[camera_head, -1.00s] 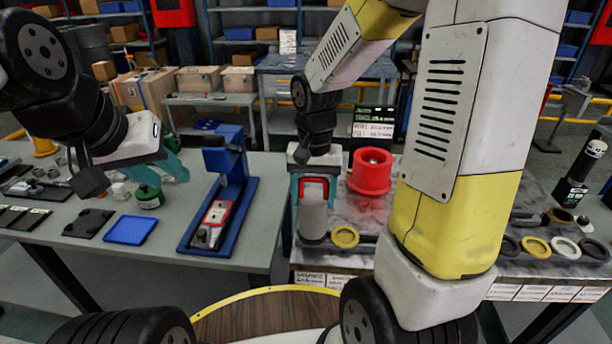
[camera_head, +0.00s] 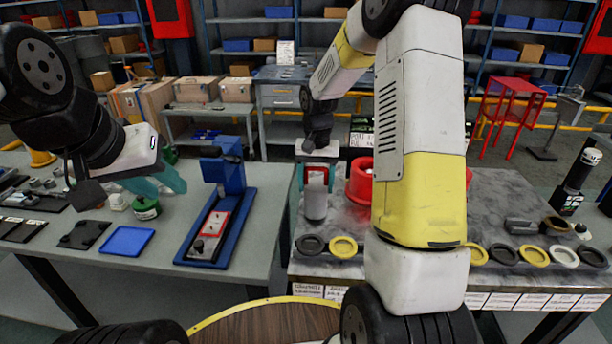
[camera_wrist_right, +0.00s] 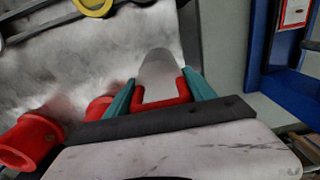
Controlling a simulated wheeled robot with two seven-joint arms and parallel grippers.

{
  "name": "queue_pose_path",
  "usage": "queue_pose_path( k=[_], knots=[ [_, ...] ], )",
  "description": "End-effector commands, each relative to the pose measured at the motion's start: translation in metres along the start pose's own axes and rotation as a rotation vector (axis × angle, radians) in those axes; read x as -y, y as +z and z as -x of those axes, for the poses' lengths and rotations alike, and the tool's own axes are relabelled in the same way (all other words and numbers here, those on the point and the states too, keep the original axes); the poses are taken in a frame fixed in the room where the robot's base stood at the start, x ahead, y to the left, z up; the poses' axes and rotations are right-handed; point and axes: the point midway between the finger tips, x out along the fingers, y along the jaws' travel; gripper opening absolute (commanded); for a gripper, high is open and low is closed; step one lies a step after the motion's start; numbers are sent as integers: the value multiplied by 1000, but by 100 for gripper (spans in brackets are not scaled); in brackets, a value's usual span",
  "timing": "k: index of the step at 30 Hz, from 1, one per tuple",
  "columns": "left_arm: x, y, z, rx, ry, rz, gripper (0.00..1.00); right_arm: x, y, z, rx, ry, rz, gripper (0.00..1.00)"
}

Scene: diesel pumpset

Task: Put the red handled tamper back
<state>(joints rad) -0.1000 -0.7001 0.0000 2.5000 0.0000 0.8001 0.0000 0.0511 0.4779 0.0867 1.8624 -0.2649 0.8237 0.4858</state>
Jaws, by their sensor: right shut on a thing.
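The tamper, a grey cylinder (camera_head: 316,206) with a red U-shaped handle, is upright at the left end of the marble-topped bench (camera_head: 345,215). My right gripper (camera_head: 317,177) has its teal fingers on both sides of the red handle and is shut on it. In the right wrist view the red handle (camera_wrist_right: 163,105) is between the teal fingers, with the grey body beyond. I cannot tell if the tamper's base touches the bench. My left gripper (camera_head: 160,181) hangs over the left table, away from the tamper; its finger gap is unclear.
A red cylinder (camera_head: 360,181) stands just right of the tamper. Black and yellow rings (camera_head: 343,246) line the bench's front edge. A blue stand (camera_head: 222,205) and blue tray (camera_head: 127,241) are on the left table. My right arm hides the bench's middle.

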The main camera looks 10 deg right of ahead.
Motion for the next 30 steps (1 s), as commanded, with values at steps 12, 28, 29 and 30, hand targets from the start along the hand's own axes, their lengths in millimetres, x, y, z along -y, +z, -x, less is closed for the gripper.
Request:
queue_pose_path(
  k=[12,28,29,30],
  knots=[
    [0,0,0,0,0,0,36,0,0,-10,-1,0,0,0],
    [0,0,0,0,0,0,36,0,0,-4,-4,-1,-1,85],
    [0,0,0,0,0,0,36,0,-1,-1,-5,-1,-1,85],
    [0,0,0,0,0,0,36,0,-1,5,-5,-1,-1,85]
  ],
)
